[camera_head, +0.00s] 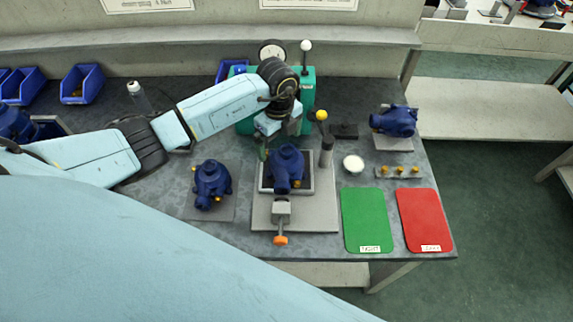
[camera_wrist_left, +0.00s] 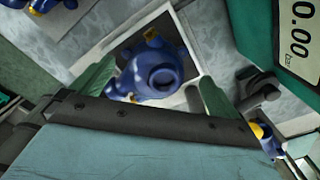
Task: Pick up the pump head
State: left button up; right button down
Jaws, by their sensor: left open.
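A blue pump head (camera_head: 289,167) sits in a light, square-rimmed fixture (camera_head: 305,188) on a grey plate in the middle of the bench. My left gripper (camera_head: 281,146) is open at its far side, reaching down from above. In the left wrist view the pump head (camera_wrist_left: 160,75) shows between the two spread green fingers, its round opening facing the camera. A gap shows beside the right finger; whether the left finger touches the pump cannot be told. Other blue pumps stand on the bench to the left (camera_head: 211,184) and at the back right (camera_head: 394,121). My right gripper is out of view.
A clamp with an orange knob (camera_head: 280,240) is in front of the fixture, and a yellow-knobbed lever (camera_head: 322,116) stands at its right. A green machine (camera_head: 308,92) is behind. Green (camera_head: 366,220) and red (camera_head: 424,218) mats lie empty at right. Blue bins (camera_head: 82,84) are at back left.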

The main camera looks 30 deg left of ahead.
aim_at(283, 150)
pick_arm(q)
jog(key=shift+s+d+f, duration=0.1)
jog(key=shift+d+f, duration=0.1)
jog(key=shift+f, duration=0.3)
jog(key=shift+s+d+f, duration=0.1)
jog(key=shift+d+f, duration=0.05)
jog(key=shift+f, duration=0.35)
jog(key=f, duration=0.3)
jog(key=shift+s+d+f+b, duration=0.1)
jog(key=shift+d+f+b, duration=0.1)
jog(key=shift+b, duration=0.1)
jog(key=shift+c, duration=0.4)
jog(key=c, duration=1)
jog(key=shift+o, duration=0.2)
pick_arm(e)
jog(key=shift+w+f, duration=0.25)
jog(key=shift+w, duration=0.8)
